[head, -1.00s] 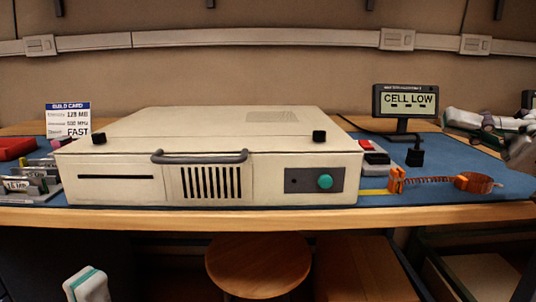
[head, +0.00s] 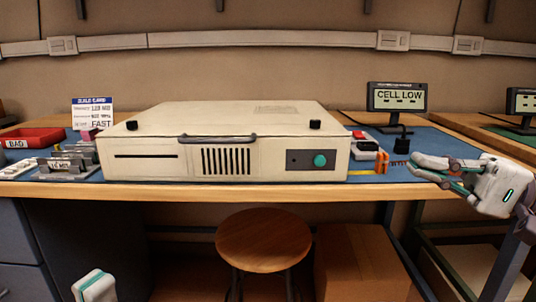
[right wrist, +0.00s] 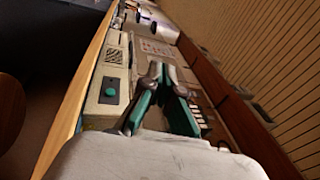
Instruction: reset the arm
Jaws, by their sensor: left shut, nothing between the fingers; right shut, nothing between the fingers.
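My right gripper (head: 417,166) reaches in from the right in the head view, at the front right of the bench. Its fingers are shut with nothing between them, and they point left. The right wrist view shows its dark and teal fingers (right wrist: 163,75) with the beige case (right wrist: 108,100) beyond them. My left gripper (head: 95,286) shows only as a white and teal part at the bottom left of the head view, low in front of the bench. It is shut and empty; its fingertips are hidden.
The beige computer case (head: 225,120) fills the middle of the bench. The orange strap (head: 382,162) is partly hidden by my right gripper. A red tray (head: 35,138) is at left. A stool (head: 263,238) and a box (head: 360,262) stand below.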

